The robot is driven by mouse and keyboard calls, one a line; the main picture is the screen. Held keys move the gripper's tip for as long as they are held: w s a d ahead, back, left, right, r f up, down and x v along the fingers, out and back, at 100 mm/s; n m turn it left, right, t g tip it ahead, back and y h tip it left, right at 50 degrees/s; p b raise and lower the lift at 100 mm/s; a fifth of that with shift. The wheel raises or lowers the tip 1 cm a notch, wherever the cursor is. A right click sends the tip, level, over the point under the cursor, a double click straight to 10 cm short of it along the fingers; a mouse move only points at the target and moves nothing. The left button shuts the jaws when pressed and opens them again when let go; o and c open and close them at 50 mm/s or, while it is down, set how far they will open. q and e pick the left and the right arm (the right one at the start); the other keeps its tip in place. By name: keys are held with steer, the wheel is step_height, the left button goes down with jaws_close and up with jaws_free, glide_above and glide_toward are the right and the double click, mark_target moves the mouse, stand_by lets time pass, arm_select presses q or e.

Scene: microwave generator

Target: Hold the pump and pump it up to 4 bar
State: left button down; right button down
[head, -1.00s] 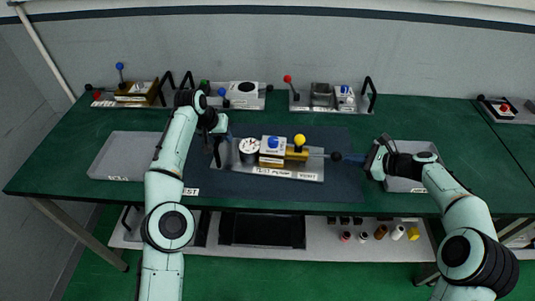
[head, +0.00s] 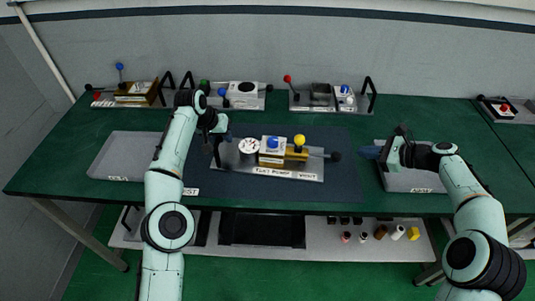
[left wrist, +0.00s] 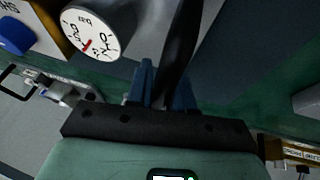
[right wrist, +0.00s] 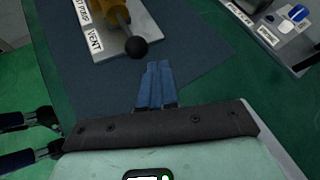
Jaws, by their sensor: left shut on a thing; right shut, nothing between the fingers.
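The test pump (head: 292,174) is a grey base plate on the dark mat, with a white dial gauge (head: 249,147), a blue knob, a yellow knob and a brass cylinder. A rod with a black ball end (head: 336,156) sticks out to its right. My left gripper (head: 217,150) is shut on the black handle (left wrist: 181,45) at the pump's left end. The gauge (left wrist: 90,34) shows a red needle in the left wrist view; I cannot read its value surely. My right gripper (head: 371,152) is shut and empty, to the right of the ball and apart from it; its fingers (right wrist: 156,84) touch nothing.
A grey tray (head: 125,152) lies at left and another (head: 408,181) under my right gripper. Other fixtures with levers and handles stand along the back, including one with a red-ball lever (head: 298,98). The dark mat (head: 340,185) is clear in front of the pump.

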arm_select(q)
steer(key=shift+f, duration=0.15)
arm_select(e)
steer(key=v, duration=1.2)
arm_select(q)
steer(key=c, duration=0.9)
jaws_free()
steer(key=v, duration=0.7)
steer(key=shift+a+r, duration=0.1)
steer(key=shift+r, duration=0.15)
